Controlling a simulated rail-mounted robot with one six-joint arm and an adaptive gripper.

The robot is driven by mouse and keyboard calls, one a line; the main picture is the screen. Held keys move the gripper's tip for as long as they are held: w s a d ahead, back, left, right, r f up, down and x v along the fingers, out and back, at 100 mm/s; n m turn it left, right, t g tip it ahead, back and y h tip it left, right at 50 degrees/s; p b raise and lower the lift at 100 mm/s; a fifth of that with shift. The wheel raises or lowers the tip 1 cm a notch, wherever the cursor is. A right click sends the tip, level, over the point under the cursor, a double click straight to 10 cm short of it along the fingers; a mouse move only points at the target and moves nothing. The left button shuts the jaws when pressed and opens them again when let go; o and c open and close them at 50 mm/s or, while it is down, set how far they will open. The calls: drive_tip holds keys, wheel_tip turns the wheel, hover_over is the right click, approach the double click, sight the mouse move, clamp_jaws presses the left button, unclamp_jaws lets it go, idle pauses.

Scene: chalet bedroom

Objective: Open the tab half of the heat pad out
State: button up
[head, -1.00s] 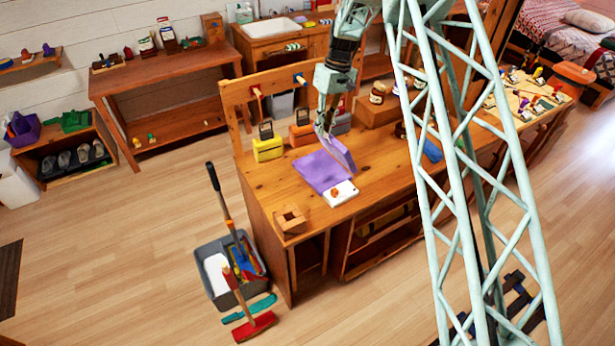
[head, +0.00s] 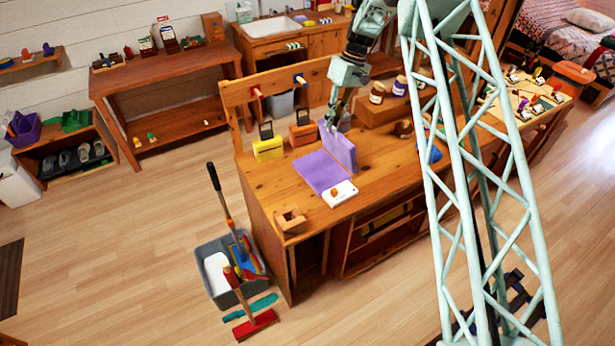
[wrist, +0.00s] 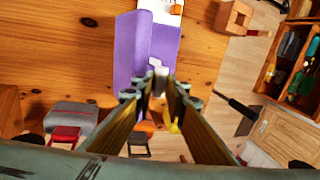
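The purple heat pad lies on the wooden workbench (head: 265,190). Its lower half (head: 318,172) is flat, with a white control box with an orange knob (head: 340,193) at its near end. Its tab half (head: 341,150) stands up almost upright along the fold; the wrist view shows it as a purple strip (wrist: 127,50) beside the flat half (wrist: 165,42). My gripper (head: 331,122) is at the raised half's top edge. In the wrist view my fingers (wrist: 157,90) close around a small pale tab (wrist: 160,77) at that edge, partly hidden by the fingertips.
A yellow box (head: 268,149) and an orange one (head: 303,134) stand behind and left of the pad. A small wooden block (head: 291,221) is at the near left corner. Bare bench lies right of the pad.

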drive_tip(key=shift+w+d+r, duration=0.1)
idle(0.3)
drive_tip(key=shift+g+y, duration=0.3)
drive_tip(key=shift+y, duration=0.3)
drive_tip(key=shift+w+d+r+p, duration=0.15)
drive_tip(key=shift+w+d, duration=0.2)
drive_tip(key=shift+d, duration=0.25)
drive_tip(key=shift+w+d+p, duration=0.2)
drive_tip(key=shift+w+d, duration=0.2)
drive_tip(key=shift+d, duration=0.15)
drive_tip(key=shift+w+d+r+p, duration=0.15)
drive_tip(key=shift+w+d, duration=0.2)
drive_tip(key=shift+d, duration=0.25)
drive_tip(key=shift+d, duration=0.1)
drive_tip(key=shift+g+y, duration=0.3)
drive_tip(key=shift+y, duration=0.2)
drive_tip(key=shift+w+d+f+p, duration=0.15)
drive_tip(key=shift+w+d, duration=0.2)
drive_tip(key=shift+d, duration=0.2)
drive_tip(key=shift+w+d+r+p, duration=0.1)
drive_tip(key=shift+w+d, duration=0.3)
drive_tip(key=shift+d, duration=0.2)
drive_tip(key=shift+w+d+f+p, duration=0.15)
drive_tip(key=shift+w+d, duration=0.2)
drive_tip(key=shift+d, duration=0.2)
drive_tip(key=shift+c, duration=0.2)
drive_tip(key=shift+d, duration=0.1)
